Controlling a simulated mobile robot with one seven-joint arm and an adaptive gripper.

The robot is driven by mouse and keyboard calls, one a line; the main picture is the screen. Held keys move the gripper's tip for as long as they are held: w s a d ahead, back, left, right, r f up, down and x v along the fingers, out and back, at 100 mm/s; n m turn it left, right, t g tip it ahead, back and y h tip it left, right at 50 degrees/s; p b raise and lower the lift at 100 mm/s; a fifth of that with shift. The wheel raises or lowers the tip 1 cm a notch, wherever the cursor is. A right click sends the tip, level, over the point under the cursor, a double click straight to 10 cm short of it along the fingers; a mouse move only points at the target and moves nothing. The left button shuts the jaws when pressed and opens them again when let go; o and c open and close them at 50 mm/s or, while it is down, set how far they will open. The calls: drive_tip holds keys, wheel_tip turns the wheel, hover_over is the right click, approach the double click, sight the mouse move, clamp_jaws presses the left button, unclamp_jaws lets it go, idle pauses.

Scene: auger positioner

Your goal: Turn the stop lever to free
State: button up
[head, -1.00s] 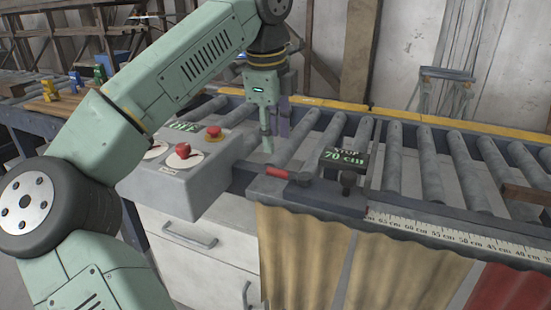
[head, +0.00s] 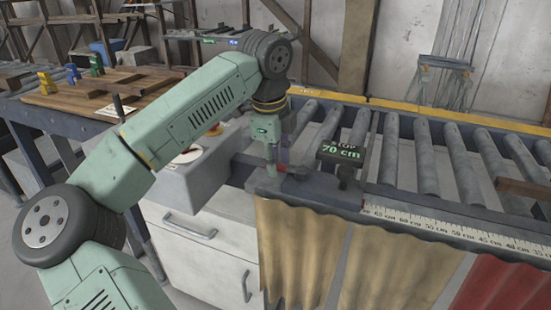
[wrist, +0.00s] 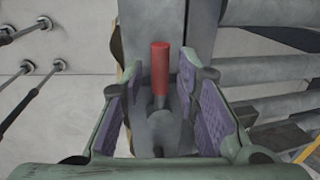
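The stop lever has a red grip (head: 282,168) on a dark arm and lies at the front edge of the roller conveyor, left of the "STOP 70 cm" sign (head: 340,152). My gripper (head: 277,160) points down at the lever, partly covering its red grip in the head view. In the wrist view my gripper (wrist: 160,80) is open, with a purple-padded finger on each side of the lever. The red grip (wrist: 160,68) shows between the fingertips with gaps on both sides. Whether a finger touches it is not clear.
A grey control box (head: 190,180) stands left of the lever, partly behind my arm. Conveyor rollers (head: 425,160) extend right, with a ruler (head: 450,228) along the front. White drawers (head: 205,235) and curtains (head: 300,250) are below. A workbench (head: 60,110) is at far left.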

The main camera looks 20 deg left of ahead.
clamp_jaws()
idle(0.6)
